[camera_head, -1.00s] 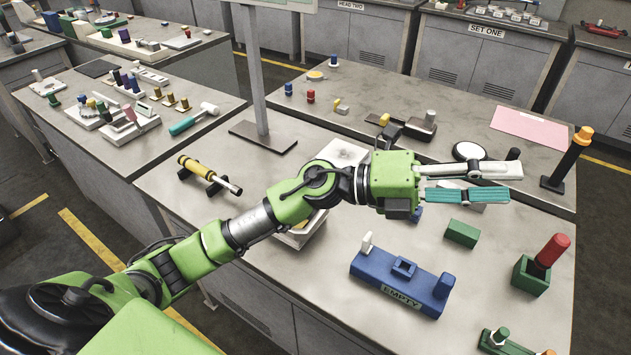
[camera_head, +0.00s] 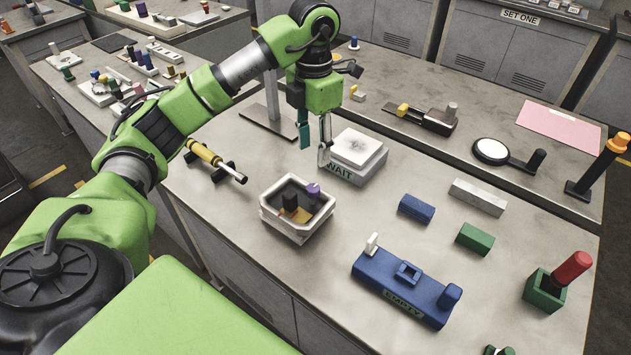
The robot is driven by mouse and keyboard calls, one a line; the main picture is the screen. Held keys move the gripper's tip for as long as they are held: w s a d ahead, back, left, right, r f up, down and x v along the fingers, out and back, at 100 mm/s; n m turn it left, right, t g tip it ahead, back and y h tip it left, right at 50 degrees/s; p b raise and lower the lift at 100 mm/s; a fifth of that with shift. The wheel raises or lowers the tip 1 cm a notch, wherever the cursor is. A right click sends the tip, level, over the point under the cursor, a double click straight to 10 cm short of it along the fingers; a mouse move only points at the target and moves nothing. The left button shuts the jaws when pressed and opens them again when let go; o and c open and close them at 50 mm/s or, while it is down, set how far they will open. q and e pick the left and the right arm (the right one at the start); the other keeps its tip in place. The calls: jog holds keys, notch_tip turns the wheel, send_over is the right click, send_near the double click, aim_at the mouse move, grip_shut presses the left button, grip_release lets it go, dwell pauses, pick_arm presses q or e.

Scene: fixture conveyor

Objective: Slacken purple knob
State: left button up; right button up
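The purple knob (camera_head: 313,190) is a small purple piece at the back right inside an open white bin (camera_head: 283,228). Beside it in the bin are a dark block (camera_head: 290,197) and a yellow-tan piece (camera_head: 298,215). My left gripper (camera_head: 314,153) points down, with its teal and pale fingers apart and nothing between them. Its tips show just above the purple knob in the picture, apart from it; the exact height is hard to tell. How the knob is attached cannot be made out. My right gripper is not in view.
A white block marked WAIT (camera_head: 355,157) stands close behind and right of the bin. A blue fixture marked EMPTY (camera_head: 405,290) is front right. A yellow cylinder on a black stand (camera_head: 213,160) lies left. Blue and green blocks lie to the right.

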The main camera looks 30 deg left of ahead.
aim_at(314, 187)
pick_arm(q)
notch_tip(314, 187, down, 12)
jog(key=p, duration=0.2)
jog(key=shift+r+p, duration=0.15)
jog(key=shift+p, duration=0.25)
jog(key=shift+c, duration=0.3)
jog(key=c, duration=1)
